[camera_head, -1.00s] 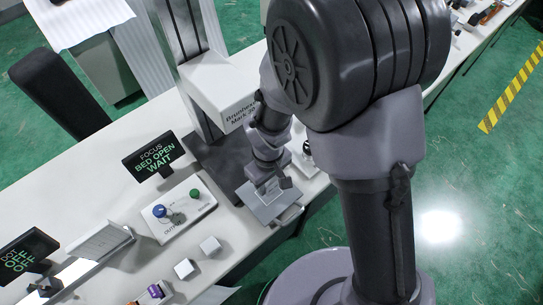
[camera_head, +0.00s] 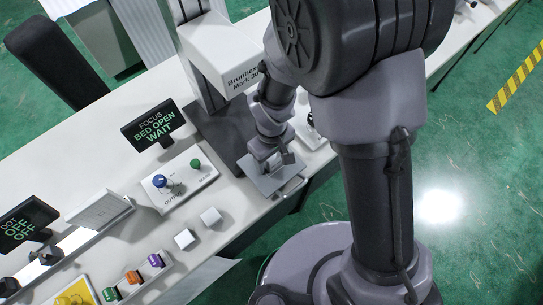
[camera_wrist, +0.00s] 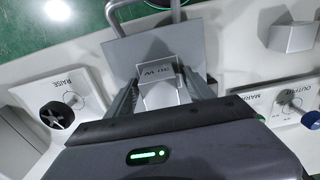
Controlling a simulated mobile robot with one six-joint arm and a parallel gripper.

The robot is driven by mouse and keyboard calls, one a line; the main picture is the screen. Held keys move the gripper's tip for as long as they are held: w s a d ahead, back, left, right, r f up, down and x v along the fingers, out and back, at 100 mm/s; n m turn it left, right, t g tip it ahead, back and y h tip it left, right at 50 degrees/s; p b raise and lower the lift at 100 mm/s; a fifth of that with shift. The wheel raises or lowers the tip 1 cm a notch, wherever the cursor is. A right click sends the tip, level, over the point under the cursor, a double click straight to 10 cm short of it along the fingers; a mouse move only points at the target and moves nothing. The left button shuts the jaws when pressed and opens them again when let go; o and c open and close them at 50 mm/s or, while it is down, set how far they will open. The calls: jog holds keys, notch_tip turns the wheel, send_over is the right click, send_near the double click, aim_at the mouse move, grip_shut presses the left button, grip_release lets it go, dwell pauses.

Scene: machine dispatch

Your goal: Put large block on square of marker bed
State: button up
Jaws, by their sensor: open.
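A pale silver block with printed lettering (camera_wrist: 163,92) stands on the grey plate of the marker bed (camera_wrist: 120,55). In the head view the bed plate (camera_head: 258,181) lies at the front edge of the bench, below the marker head. My gripper (camera_wrist: 163,85) is open, with one finger on each side of the block; I cannot tell whether either finger touches it. In the head view my gripper (camera_head: 278,161) is low over the plate and hides part of it.
The marker (camera_head: 222,55) stands behind the bed. A display (camera_head: 154,125) reads "BED OPEN WAIT". A control panel (camera_head: 185,188) with blue and green knobs is left of the bed. Two white blocks (camera_head: 184,239) (camera_head: 211,217) and a tray of coloured pieces (camera_head: 132,280) lie nearer.

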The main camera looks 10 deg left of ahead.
notch_tip(320, 180, up, 12)
jog(key=p, duration=0.4)
jog(key=shift+r, duration=0.15)
jog(key=s+d+r+m+t+y, duration=0.1)
jog(key=s+d+r+m+t, duration=0.2)
jog(key=d+r+m, duration=0.4)
jog(key=s+d+r+m+t+y, duration=0.1)
jog(key=s+d+r+m, duration=0.3)
jog(key=r, duration=1)
jog(key=d+m+t, duration=0.1)
jog(key=d+m, duration=0.2)
jog(key=d, duration=0.2)
jog(key=shift+d+r+t, duration=0.15)
jog(key=shift+r+t, duration=0.05)
jog(key=shift+t, duration=0.2)
